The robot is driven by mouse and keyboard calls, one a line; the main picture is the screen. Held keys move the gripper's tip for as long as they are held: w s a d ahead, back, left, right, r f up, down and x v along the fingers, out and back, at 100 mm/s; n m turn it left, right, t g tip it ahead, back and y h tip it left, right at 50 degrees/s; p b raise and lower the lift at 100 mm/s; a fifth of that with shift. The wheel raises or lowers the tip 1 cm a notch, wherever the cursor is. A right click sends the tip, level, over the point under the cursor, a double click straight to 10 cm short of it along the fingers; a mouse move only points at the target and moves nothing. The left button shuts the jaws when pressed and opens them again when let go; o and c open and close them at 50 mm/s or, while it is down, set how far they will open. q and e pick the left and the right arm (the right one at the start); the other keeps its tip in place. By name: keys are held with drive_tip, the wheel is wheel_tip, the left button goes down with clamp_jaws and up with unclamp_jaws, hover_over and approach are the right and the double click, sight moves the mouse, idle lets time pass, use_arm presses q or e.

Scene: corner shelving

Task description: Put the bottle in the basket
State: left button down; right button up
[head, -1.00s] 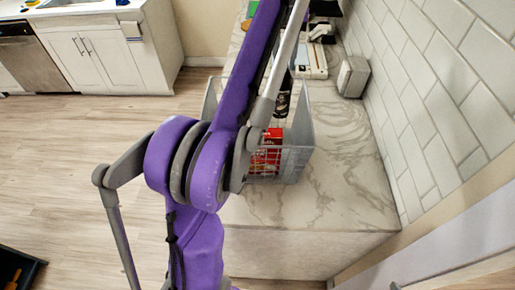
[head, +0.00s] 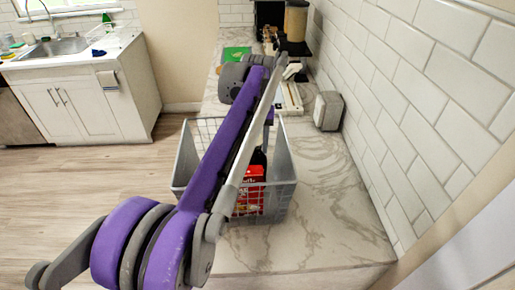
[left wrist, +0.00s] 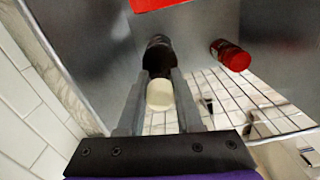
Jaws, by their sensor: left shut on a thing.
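The basket (head: 283,190) is a grey bin with wire mesh sides on the marble counter. My left arm reaches across it in the head view, and the forearm hides much of its inside. In the left wrist view my left gripper (left wrist: 160,78) is shut on the bottle (left wrist: 158,54), which is dark with a cream end between the fingers. Grey walls and wire mesh (left wrist: 215,95) surround it there. A dark part of the bottle (head: 258,159) shows in the basket, just above a red box. The fingers are hidden in the head view. My right gripper is out of view.
The red box (head: 248,190) stands in the basket. A red-topped item (left wrist: 231,55) shows near the bottle in the wrist view. A grey box (head: 328,110) stands by the tiled wall behind the basket. The counter's near part (head: 320,230) is clear.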

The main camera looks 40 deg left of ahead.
use_arm(q)
drive_tip(key=shift+f, duration=0.45)
drive_tip(key=c, duration=0.5)
unclamp_jaws()
wheel_tip(320, 180, up, 12)
drive_tip(key=shift+p, duration=0.8)
